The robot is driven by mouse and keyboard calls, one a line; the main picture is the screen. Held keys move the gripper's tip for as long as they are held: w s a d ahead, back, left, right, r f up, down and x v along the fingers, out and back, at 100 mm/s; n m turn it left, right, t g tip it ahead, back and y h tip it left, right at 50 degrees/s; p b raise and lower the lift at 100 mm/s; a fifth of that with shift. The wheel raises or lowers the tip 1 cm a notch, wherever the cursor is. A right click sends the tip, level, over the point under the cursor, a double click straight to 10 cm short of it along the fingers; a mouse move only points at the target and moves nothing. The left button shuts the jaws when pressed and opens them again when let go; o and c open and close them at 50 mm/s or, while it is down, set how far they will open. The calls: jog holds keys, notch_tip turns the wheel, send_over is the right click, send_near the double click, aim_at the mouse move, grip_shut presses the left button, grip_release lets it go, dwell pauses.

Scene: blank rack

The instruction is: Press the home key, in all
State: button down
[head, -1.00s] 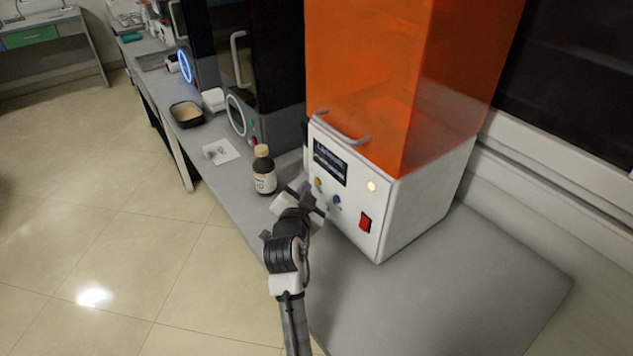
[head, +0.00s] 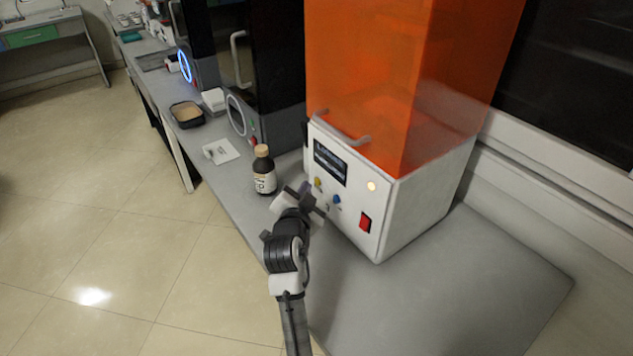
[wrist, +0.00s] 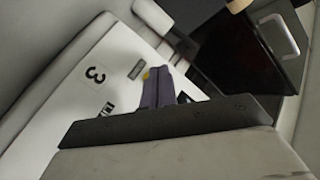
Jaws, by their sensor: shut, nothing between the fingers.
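The orange-hooded machine (head: 415,205) has a white front panel with a dark display (head: 330,167), a yellow button (head: 318,184), a blue button (head: 337,199), a lit round button (head: 371,186) and a red switch (head: 365,221). I cannot read which control is the home key. My gripper (head: 311,192) is shut and empty, close to the panel's lower left, by the yellow and blue buttons. In the wrist view its closed fingers (wrist: 160,72) end just beside the yellow button (wrist: 146,75); whether they touch it I cannot tell. The fingers may hide other controls.
A brown bottle (head: 264,172) with a cork-coloured cap stands on the bench just left of my gripper. A paper card (head: 221,151) and a black tray (head: 187,114) lie farther back, near dark-doored machines (head: 262,80). The bench right of the machine (head: 480,275) is clear.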

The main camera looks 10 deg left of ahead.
jog(key=shift+d, duration=0.1)
jog(key=shift+w+d, duration=0.25)
jog(key=shift+w, duration=0.05)
